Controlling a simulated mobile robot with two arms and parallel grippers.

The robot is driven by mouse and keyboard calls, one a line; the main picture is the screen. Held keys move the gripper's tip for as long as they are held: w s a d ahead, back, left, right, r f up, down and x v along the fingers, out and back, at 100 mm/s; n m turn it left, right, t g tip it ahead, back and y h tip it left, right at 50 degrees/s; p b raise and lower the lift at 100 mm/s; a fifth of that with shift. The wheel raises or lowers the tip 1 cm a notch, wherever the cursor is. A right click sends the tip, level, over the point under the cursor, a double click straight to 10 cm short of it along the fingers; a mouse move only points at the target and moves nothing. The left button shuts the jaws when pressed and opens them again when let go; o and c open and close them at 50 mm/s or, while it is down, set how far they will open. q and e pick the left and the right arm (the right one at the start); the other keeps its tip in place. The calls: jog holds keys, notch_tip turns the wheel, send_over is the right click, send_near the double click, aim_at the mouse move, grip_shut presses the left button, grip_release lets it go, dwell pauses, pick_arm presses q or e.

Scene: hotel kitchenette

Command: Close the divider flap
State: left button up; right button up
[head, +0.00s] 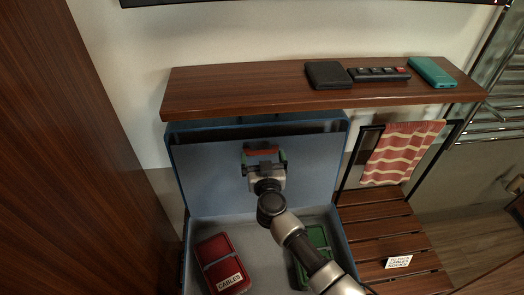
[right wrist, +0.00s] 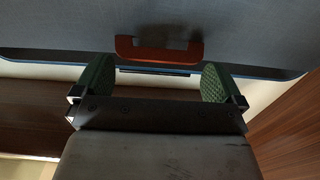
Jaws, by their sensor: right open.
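The divider flap (head: 215,180) is a blue-grey panel standing raised inside the open blue case (head: 176,185). A red pull tab (head: 262,152) sits near its upper middle. In the right wrist view the flap (right wrist: 50,42) fills the top, with the tab (right wrist: 128,48) just beyond the fingers. My right gripper (head: 264,158) is open in front of the flap, at the tab. Its green-padded fingers also show in the right wrist view (right wrist: 156,78), spread apart with nothing between them. I cannot tell whether they touch the flap. My left gripper is not in view.
A red pouch labelled CABLES (head: 222,264) and a green pouch (head: 318,240) lie in the case. Above, a wooden shelf (head: 230,88) holds a black wallet (head: 327,75), a remote (head: 378,74) and a teal box (head: 432,72). A slatted rack (head: 380,232) stands right.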

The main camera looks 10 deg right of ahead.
aim_at(262, 151)
jog(key=shift+w+b, duration=0.35)
jog(key=shift+w, duration=1.5)
jog(key=c, duration=1.1)
jog(key=shift+o, duration=0.2)
jog(key=s+f+t+b, duration=0.2)
jog(key=s+b, duration=0.4)
jog(key=s, duration=0.3)
jog(key=s+f+t+b, duration=0.3)
jog(key=s+t+b, duration=0.2)
jog(key=s+b, duration=0.2)
jog(key=s, duration=0.2)
jog(key=shift+s, duration=0.35)
